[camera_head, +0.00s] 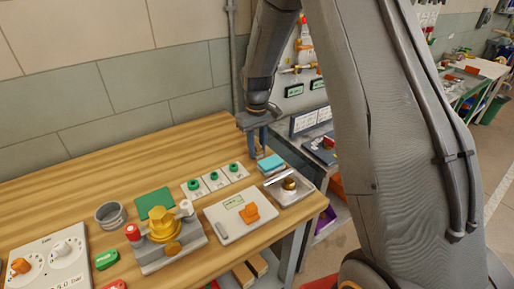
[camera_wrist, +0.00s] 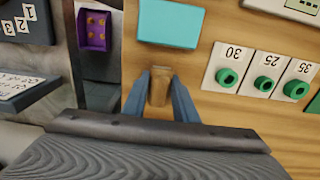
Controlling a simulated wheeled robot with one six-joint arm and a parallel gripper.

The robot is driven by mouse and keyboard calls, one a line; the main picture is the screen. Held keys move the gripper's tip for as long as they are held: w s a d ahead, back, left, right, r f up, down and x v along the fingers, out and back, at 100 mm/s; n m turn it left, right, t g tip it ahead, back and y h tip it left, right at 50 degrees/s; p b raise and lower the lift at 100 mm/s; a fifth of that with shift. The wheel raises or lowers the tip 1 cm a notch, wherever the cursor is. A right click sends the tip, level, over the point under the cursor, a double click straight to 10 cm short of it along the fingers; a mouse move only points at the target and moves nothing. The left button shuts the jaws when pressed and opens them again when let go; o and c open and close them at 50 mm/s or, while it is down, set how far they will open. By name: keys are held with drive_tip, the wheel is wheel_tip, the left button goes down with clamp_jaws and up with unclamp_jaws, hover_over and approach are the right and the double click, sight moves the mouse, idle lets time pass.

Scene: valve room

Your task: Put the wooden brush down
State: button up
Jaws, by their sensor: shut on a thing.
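My gripper (camera_head: 258,145) points down over the back right part of the wooden table (camera_head: 215,137), close to its right edge. In the wrist view its two blue fingers (camera_wrist: 160,90) are shut on a brown wooden piece, the wooden brush (camera_wrist: 160,86). Only a short end of the brush shows between the fingers. The rest is hidden, and I cannot tell whether it touches the table.
A teal block (camera_head: 270,162) lies just in front of my gripper; it also shows in the wrist view (camera_wrist: 171,22). White cards with green rings (camera_head: 214,178) lie to the left. A metal tray (camera_head: 302,194) stands at the front right. Bare wood lies behind the cards.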

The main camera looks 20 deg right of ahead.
sight(257, 145)
drive_tip(key=o, duration=1.1)
wheel_tip(257, 145, up, 11)
drive_tip(key=b, duration=0.3)
drive_tip(key=shift+r, duration=0.1)
drive_tip(key=s+f+m, duration=0.1)
drive_tip(key=s+f, duration=0.1)
drive_tip(key=s, duration=0.6)
drive_tip(key=s+f+m, duration=0.1)
drive_tip(key=s+f, duration=0.1)
drive_tip(key=s, duration=0.6)
drive_tip(key=s+f+m+t, duration=0.1)
drive_tip(key=s+f, duration=0.1)
drive_tip(key=s, duration=0.6)
drive_tip(key=shift+s+a+m, duration=0.1)
drive_tip(key=shift+s+m, duration=0.2)
drive_tip(key=shift+s, duration=0.1)
